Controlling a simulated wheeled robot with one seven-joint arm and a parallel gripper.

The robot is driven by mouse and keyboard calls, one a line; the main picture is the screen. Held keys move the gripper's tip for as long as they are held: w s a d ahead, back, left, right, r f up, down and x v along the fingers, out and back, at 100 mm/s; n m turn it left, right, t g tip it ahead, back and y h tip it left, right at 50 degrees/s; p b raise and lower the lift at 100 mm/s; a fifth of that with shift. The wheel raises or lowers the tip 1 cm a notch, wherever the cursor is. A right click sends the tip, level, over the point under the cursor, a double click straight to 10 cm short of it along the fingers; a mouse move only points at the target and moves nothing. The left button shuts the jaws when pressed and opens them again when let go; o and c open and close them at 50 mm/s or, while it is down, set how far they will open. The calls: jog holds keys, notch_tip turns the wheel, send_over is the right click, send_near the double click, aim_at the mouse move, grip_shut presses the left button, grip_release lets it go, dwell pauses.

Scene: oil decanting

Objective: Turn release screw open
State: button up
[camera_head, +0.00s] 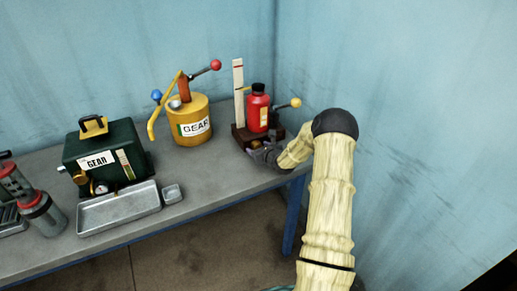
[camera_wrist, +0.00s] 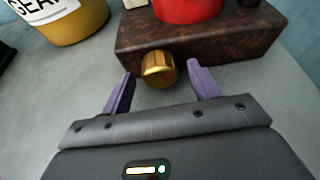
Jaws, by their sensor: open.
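The release screw is a round brass knob (camera_wrist: 158,69) on the front face of a dark brown base block (camera_wrist: 225,42). My gripper (camera_wrist: 162,85) is open, with one purple finger on each side of the knob and slightly short of it in the wrist view. The fingers look apart from the knob. In the head view, the base (camera_head: 240,133) carries a red bottle (camera_head: 257,113) with a black cap and a yellow-knobbed lever (camera_head: 295,102). There my gripper (camera_head: 260,150) is at the front of the base, and the knob is mostly hidden.
A white gauge strip (camera_head: 239,90) stands behind the base. A yellow gear can (camera_head: 190,122) with a pump lever is to the left. A green gear box (camera_head: 105,150) and a metal tray (camera_head: 118,208) are farther left. Blue walls (camera_head: 400,130) close in behind and right.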

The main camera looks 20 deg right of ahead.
jog(key=shift+s, duration=0.15)
jog(key=c, duration=1)
jog(key=shift+r, duration=0.1)
jog(key=shift+m, duration=0.3)
jog(key=shift+d+r+m+y, duration=0.1)
jog(key=shift+m+y, duration=0.4)
jog(key=shift+d+m+y+p, duration=0.1)
jog(key=shift+m+y+p, duration=0.5)
jog(key=shift+m+y, duration=0.45)
jog(key=shift+m, duration=0.25)
